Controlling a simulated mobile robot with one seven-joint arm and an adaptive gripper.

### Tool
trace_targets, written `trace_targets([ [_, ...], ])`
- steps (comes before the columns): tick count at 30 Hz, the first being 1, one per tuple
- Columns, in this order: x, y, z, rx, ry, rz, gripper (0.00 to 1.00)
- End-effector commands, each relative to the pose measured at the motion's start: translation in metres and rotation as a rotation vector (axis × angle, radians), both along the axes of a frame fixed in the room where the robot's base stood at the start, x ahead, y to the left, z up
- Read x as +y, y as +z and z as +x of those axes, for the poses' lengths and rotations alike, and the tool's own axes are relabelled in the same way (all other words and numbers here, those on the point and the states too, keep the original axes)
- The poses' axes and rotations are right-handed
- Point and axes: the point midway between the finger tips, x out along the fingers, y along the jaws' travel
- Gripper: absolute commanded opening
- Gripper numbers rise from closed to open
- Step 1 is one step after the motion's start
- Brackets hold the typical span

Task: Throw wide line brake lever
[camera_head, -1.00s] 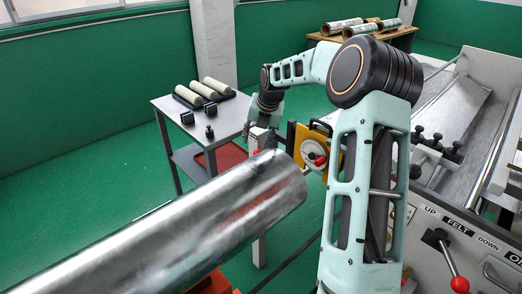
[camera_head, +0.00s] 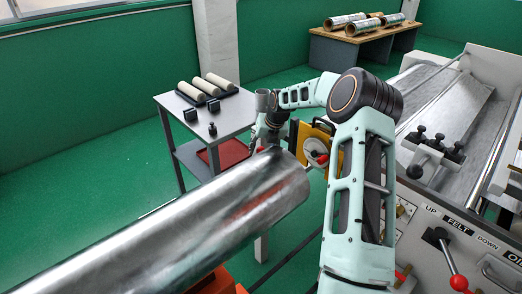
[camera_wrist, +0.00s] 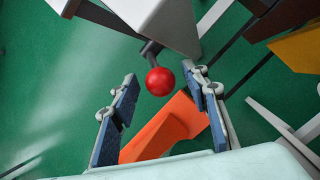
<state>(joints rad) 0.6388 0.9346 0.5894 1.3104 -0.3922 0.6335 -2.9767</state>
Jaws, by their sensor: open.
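In the wrist view a red ball knob (camera_wrist: 160,82) sits on a short dark rod (camera_wrist: 151,52) that comes from a white box-like part (camera_wrist: 165,22). My gripper (camera_wrist: 162,84) is open, with one blue-padded finger on each side of the knob in the picture. No contact with the knob shows, and I cannot tell whether it is at fingertip depth. In the head view my gripper (camera_head: 264,141) is low behind the big metal roll (camera_head: 190,230), which partly hides it; the knob cannot be made out there. No label on this lever shows.
A yellow panel (camera_head: 304,140) with a round dial is just right of my gripper. A grey table (camera_head: 235,116) with rollers stands behind. Another red-knobbed lever (camera_head: 458,283), beside the FELT label, is at the right. An orange part (camera_wrist: 165,128) lies below the knob.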

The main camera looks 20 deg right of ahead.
Motion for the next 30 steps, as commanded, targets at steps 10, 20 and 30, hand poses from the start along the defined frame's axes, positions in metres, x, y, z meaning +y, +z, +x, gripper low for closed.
trace_targets([
  [10, 0.0004, -0.0091, 0.0042, -0.001, -0.001, -0.001, 0.42],
  [20, 0.0004, -0.0090, 0.0038, 0.000, 0.000, -0.001, 0.13],
  [30, 0.0004, -0.0089, 0.0036, 0.001, -0.001, -0.002, 0.00],
])
